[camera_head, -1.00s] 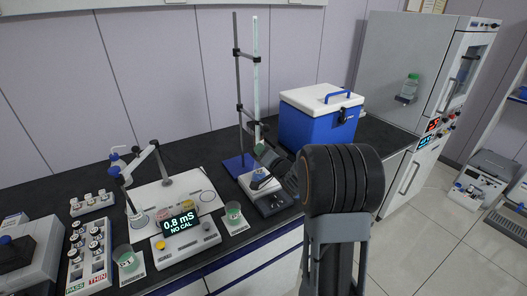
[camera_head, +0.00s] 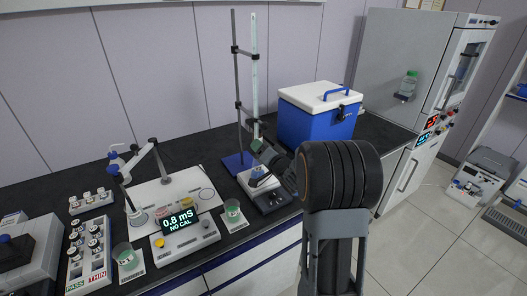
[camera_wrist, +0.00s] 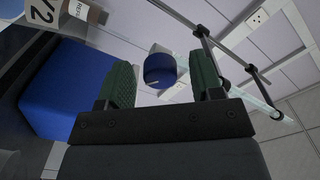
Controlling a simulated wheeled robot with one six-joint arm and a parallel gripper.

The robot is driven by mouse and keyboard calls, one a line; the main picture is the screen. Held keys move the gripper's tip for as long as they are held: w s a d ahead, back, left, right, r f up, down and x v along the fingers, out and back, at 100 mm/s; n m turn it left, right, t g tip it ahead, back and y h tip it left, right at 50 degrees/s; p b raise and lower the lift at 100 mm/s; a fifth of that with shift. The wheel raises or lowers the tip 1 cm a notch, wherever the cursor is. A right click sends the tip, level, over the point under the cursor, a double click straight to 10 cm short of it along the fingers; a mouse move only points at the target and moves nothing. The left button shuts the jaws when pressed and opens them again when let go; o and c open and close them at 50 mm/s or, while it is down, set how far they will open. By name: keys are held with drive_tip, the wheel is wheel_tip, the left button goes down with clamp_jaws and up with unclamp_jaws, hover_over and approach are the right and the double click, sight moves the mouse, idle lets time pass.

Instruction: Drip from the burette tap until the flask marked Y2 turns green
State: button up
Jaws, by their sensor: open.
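The burette (camera_head: 254,75) hangs upright in a clamp stand (camera_head: 237,80); its lower end is partly hidden behind my gripper. In the wrist view a blue round knob (camera_wrist: 159,72), apparently the burette tap, shows between my open fingers, with gaps on both sides. My gripper (camera_head: 258,147) is at the lower burette, above the flask; its green finger pads also show in the wrist view (camera_wrist: 162,62). A "Y2" label (camera_wrist: 40,12) shows in the wrist view.
A blue cool box (camera_head: 310,127) with a white lid stands close to the right of the stand. A meter (camera_head: 185,240) reading "0.8 mS NO CAL", beakers (camera_head: 233,212) and a vial rack (camera_head: 90,255) fill the bench front and left.

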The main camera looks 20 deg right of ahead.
drive_tip(key=s+d+b, duration=0.1)
drive_tip(key=s, duration=1.2)
drive_tip(key=shift+s+d, duration=0.25)
drive_tip(key=shift+s, duration=0.15)
drive_tip(key=s+d+f+n+g+h, duration=0.2)
drive_tip(key=s+d+f+g+h, duration=0.45)
drive_tip(key=f+g, duration=0.3)
drive_tip(key=s+a+r+n+g+y, duration=0.2)
drive_tip(key=s+a+r+n, duration=0.1)
drive_tip(key=a, duration=0.7)
drive_tip(key=s+a+r+n+g+y+p, duration=0.1)
drive_tip(key=s+a+r+n+g+y, duration=0.1)
drive_tip(key=a, duration=0.8)
drive_tip(key=shift+s+a+r+n+g, duration=0.4)
drive_tip(key=shift+s+r+n, duration=0.45)
drive_tip(key=shift+s, duration=0.7)
